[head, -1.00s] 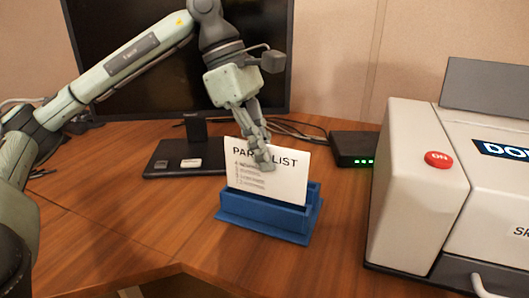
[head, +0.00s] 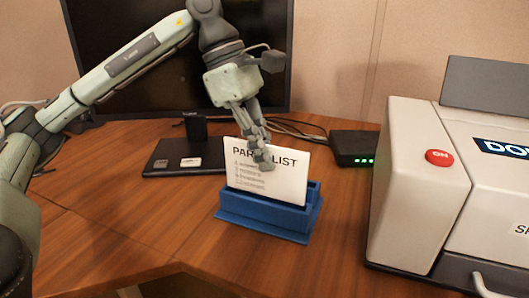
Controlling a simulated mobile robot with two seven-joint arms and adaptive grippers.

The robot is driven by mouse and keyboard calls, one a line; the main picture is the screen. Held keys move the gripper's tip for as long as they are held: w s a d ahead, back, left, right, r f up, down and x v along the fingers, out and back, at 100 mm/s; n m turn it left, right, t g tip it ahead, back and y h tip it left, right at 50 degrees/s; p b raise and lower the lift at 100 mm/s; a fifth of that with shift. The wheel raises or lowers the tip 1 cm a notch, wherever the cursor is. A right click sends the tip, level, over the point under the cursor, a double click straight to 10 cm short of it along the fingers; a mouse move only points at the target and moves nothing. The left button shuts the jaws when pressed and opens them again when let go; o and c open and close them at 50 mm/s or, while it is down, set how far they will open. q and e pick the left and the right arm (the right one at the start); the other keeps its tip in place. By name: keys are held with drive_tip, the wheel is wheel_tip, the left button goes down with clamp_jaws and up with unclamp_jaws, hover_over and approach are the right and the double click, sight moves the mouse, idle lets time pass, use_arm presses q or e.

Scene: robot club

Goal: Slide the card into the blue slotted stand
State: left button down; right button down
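The white card (head: 265,184) reads "PARTS LIST", with the gripper covering a few letters. It stands nearly upright with its lower edge hidden behind the front wall of the blue slotted stand (head: 262,222). The stand sits on the wooden desk. My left gripper (head: 262,160) comes down from above, its fingers closed at the card's upper middle. One finger lies across the card's front face; the other is hidden behind the card. My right gripper is not in view.
A monitor (head: 120,50) on a dark base (head: 180,165) stands behind. A black box with green lights (head: 354,148) is behind right. A large white machine with a red button (head: 439,158) fills the right. The desk (head: 130,225) is clear at front left.

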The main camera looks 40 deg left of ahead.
sight(268, 145)
use_arm(q)
drive_tip(key=shift+f+b, duration=1.7)
drive_tip(key=shift+f, duration=0.25)
idle(0.9)
drive_tip(key=c, duration=1.2)
unclamp_jaws()
drive_tip(key=shift+r, duration=0.15)
drive_tip(key=shift+r+p, duration=2.95)
drive_tip(key=shift+r, duration=0.45)
